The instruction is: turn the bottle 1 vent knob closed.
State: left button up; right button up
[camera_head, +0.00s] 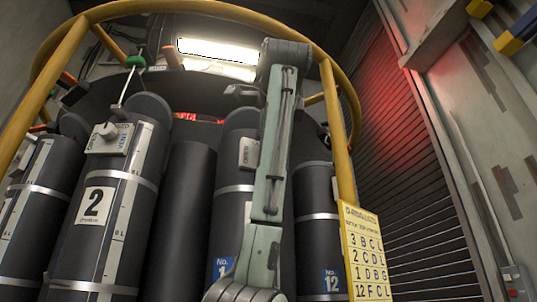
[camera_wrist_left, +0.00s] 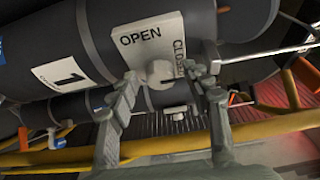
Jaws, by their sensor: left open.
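Bottle 1 (camera_head: 228,200) is a dark cylinder with a blue "No. 1" tag, partly behind my arm in the head view. In the left wrist view, bottle 1 (camera_wrist_left: 95,68) lies across the top with a white "1" label. Its white plate (camera_wrist_left: 140,28) is printed OPEN and CLOSED. The pale vent knob (camera_wrist_left: 163,74) sits at the lower part of this plate. My left gripper (camera_wrist_left: 168,82) is open, with one finger on each side of the knob. I cannot tell whether either finger touches it. My right gripper is not in view.
Bottle 2 (camera_head: 75,240) stands left of bottle 1, with a vent plate (camera_head: 108,138) of its own. Bottle 12 (camera_head: 313,230) stands right. A yellow rail (camera_head: 340,140) surrounds the bottles. A yellow lettered board (camera_head: 362,225) hangs at the right. A shutter (camera_head: 410,190) stands beyond.

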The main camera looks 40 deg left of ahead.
pick_arm(q)
jog(key=v, duration=1.1)
jog(key=shift+s+d, duration=0.25)
